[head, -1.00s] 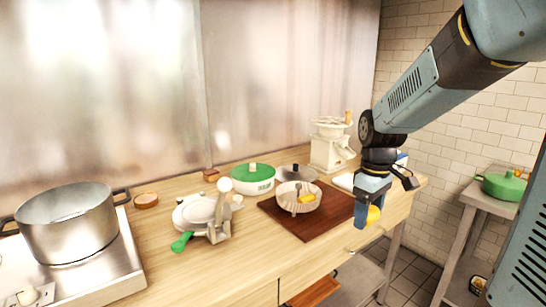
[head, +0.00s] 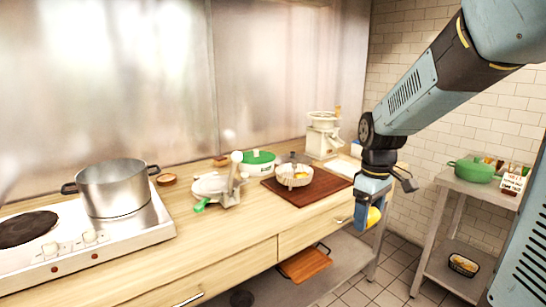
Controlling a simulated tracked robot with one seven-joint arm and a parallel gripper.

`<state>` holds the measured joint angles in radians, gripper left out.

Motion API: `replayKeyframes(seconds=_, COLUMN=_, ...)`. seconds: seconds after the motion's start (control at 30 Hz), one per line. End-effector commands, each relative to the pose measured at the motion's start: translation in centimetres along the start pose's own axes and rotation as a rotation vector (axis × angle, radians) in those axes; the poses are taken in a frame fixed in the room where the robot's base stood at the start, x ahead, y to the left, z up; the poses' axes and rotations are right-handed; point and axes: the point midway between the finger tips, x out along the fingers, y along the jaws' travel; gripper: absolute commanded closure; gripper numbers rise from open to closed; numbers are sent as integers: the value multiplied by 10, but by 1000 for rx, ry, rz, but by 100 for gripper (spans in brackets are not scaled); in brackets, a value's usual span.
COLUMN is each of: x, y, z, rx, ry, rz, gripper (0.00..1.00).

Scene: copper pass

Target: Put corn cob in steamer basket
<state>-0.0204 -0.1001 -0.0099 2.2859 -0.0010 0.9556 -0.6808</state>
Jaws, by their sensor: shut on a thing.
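My gripper (head: 367,214) is shut on a yellow thing, the corn cob (head: 374,217), whose lower end shows below and beside the fingers. It hangs in the air in front of the counter's right end. A round, pale, ribbed bowl that looks like the steamer basket (head: 284,182) sits on a dark brown board (head: 325,186), to the left of my gripper. Something yellow and a handle-like piece lie inside it. I cannot tell what they are.
A steel pot (head: 112,188) stands on the stove at left. A white press with a green handle (head: 215,187), a green-lidded pot (head: 258,162) and a white grinder (head: 322,135) stand on the counter. A grey side table (head: 450,182) at right holds a green pot (head: 474,170).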

Motion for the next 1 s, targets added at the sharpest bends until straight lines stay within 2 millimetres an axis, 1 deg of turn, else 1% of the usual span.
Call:
replayKeyframes(seconds=0.03, x=5, y=3, z=-4, rx=9, ry=-3, rz=-3, gripper=67)
replayKeyframes(seconds=0.27, x=23, y=17, z=-21, rx=64, ry=-1, rz=-3, gripper=67)
replayKeyframes(seconds=0.47, x=49, y=33, z=-40, rx=132, ry=-2, rz=-5, gripper=67)
replayKeyframes(seconds=0.77, x=108, y=62, z=-76, rx=272, ry=-3, rz=-6, gripper=67)
replayKeyframes(seconds=1.0, x=162, y=82, z=-99, rx=386, ry=-4, rz=-6, gripper=67)
